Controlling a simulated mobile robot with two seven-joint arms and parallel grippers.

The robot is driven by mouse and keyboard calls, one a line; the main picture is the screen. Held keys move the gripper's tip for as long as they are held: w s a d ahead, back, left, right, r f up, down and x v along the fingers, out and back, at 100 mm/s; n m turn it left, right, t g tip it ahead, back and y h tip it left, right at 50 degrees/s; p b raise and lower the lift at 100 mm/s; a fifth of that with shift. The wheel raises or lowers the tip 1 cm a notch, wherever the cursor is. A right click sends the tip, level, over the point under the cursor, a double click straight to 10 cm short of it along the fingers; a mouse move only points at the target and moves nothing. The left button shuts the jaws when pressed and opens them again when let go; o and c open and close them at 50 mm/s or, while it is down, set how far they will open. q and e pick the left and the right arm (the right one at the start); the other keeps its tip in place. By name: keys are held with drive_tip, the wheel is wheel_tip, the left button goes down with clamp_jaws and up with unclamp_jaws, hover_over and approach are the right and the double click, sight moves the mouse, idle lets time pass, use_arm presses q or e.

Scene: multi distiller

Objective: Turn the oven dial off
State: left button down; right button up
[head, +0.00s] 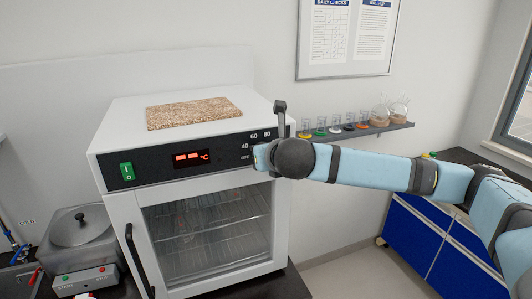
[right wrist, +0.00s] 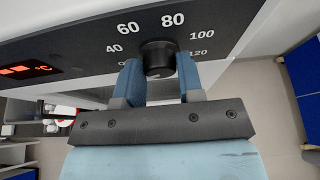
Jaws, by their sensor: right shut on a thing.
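The oven (head: 110,145) is a white cabinet with a glass door and a black front panel. Its dial (right wrist: 157,50) is a black round knob, with the numbers 40 to 120 around it in the right wrist view. My right gripper (right wrist: 159,66) has its two blue fingers on either side of the dial and is shut on it. In the head view the right gripper (head: 262,156) is at the right end of the panel, and my wrist hides the dial. The red display (head: 191,158) is lit; its reading is unclear. My left gripper is not in view.
A green switch (head: 127,171) is on the panel's left. A speckled slab (head: 193,113) lies on the oven top. A metal pot device (head: 80,232) stands at the left. A wall shelf (head: 360,133) with several glass vessels is behind my right arm.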

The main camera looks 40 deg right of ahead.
drive_tip(key=o, duration=0.9)
drive_tip(key=shift+f, duration=0.1)
drive_tip(key=b+v, duration=1.3)
drive_tip(key=b, duration=0.3)
drive_tip(key=shift+s+a+r, duration=0.15)
drive_tip(key=shift+s+r, duration=0.05)
drive_tip(key=shift+s, duration=0.15)
